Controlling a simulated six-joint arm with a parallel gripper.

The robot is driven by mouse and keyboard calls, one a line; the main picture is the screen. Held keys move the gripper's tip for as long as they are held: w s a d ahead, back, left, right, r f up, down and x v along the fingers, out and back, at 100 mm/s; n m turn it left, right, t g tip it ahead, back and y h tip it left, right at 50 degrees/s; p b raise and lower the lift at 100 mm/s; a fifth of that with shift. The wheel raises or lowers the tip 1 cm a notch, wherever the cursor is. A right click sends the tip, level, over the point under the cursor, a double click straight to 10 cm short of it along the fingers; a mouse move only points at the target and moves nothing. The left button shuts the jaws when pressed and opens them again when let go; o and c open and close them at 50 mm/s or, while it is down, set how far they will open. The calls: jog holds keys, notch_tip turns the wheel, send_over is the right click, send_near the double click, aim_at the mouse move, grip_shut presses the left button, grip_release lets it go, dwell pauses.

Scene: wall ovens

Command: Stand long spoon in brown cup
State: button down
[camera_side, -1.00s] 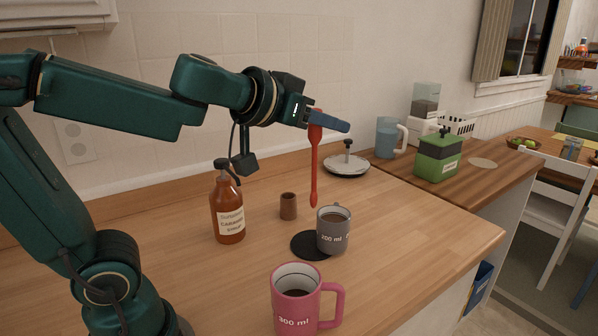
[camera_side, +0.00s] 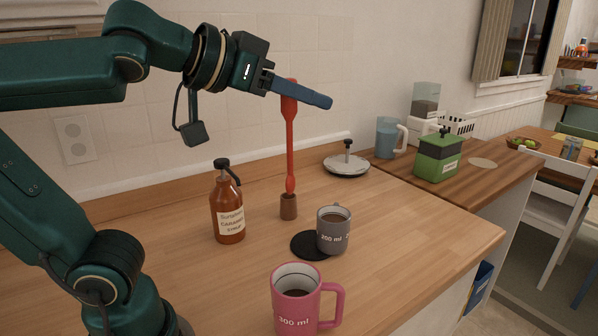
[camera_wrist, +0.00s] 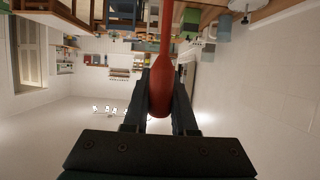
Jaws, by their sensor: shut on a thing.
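A long red spoon (camera_side: 291,140) hangs upright from my gripper (camera_side: 300,92), which is shut on its broad upper end. The wrist view also shows the spoon (camera_wrist: 160,88) between the two fingers of my gripper (camera_wrist: 160,90). The small brown cup (camera_side: 288,208) stands on the wooden counter. In the side view the spoon's lower end meets the cup's rim. I cannot tell whether the tip is inside the cup or just above or behind its mouth.
A brown syrup bottle (camera_side: 227,208) stands left of the cup. A grey mug (camera_side: 333,238) stands to the right beside a black coaster (camera_side: 305,246). A pink mug (camera_side: 296,310) is at the front. A round grey lid with a knob (camera_side: 346,166) lies behind. Counter space is clear at right.

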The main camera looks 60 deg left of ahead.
dwell(0.3)
jog(key=w+a+r+n+g+y, duration=0.1)
jog(key=w+a+n+g+y, duration=0.2)
jog(key=w+a+n+y, duration=0.65)
jog(key=w+a+f+n+g+y, duration=0.1)
jog(key=w+a+f+g, duration=0.25)
jog(key=a+f, duration=1.25)
notch_tip(320, 180, down, 6)
jog(key=a, duration=0.1)
jog(key=shift+w+a+f+t, duration=0.15)
jog(key=shift+f+t, duration=0.1)
jog(key=shift+t, duration=0.1)
jog(key=shift+f, duration=0.1)
